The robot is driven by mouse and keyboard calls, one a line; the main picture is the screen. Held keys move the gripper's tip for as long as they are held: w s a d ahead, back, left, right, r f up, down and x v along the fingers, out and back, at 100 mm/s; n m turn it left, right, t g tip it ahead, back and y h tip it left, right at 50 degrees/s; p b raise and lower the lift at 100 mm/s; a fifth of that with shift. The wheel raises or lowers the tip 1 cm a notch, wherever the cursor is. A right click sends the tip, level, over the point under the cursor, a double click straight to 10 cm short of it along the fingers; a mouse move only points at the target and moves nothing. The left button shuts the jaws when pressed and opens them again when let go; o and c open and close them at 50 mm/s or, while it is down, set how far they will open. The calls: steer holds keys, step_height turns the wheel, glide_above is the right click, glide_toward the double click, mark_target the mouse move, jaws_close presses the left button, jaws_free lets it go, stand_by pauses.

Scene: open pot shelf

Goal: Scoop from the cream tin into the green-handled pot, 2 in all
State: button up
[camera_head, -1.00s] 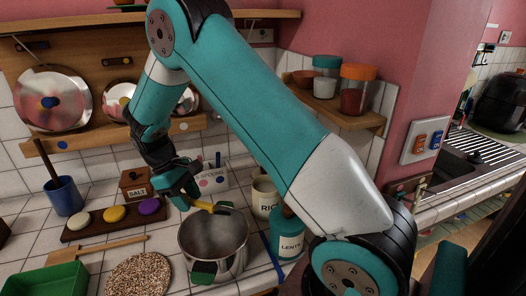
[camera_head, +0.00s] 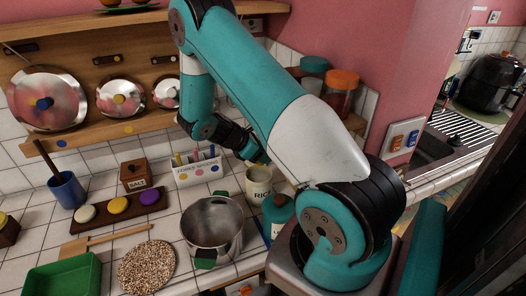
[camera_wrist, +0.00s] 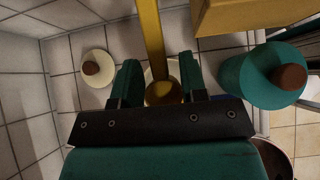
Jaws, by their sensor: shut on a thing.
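The cream tin (camera_head: 259,188), labelled RICE, stands uncovered behind and right of the green-handled pot (camera_head: 226,243). The steel pot is open and its inside looks empty from here. My gripper (camera_head: 262,160) is just above the cream tin. In the wrist view my gripper (camera_wrist: 161,78) is shut on a yellow-handled scoop (camera_wrist: 151,35). The scoop's round end (camera_wrist: 163,93) shows between the fingers, over the pale tin, mostly hidden. Whether the scoop holds any rice cannot be told. A cream lid (camera_wrist: 98,82) with a brown knob lies on the tiles to the left.
The teal lentil tin (camera_head: 277,212) stands close beside the cream tin, lidded. A utensil holder (camera_head: 197,174) stands behind the pot. A round cork mat (camera_head: 146,267), a green tray (camera_head: 62,278) and a wooden spatula (camera_head: 105,238) lie to the left. A shelf with jars is above right.

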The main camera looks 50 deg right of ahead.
mark_target(260, 180)
steer(key=f+b, duration=0.2)
steer(key=a+f+b, duration=0.1)
steer(key=f, duration=0.1)
steer(key=shift+w+b, duration=0.3)
step_height(260, 180, down, 2)
steer(key=shift+f+b, duration=0.1)
steer(key=shift+b, duration=1)
steer(key=shift+f, duration=0.4)
steer(key=shift+s+a+f, duration=0.1)
steer(key=shift+f, duration=0.05)
step_height(260, 180, up, 8)
steer(key=p, duration=0.7)
steer(key=shift+p, duration=0.3)
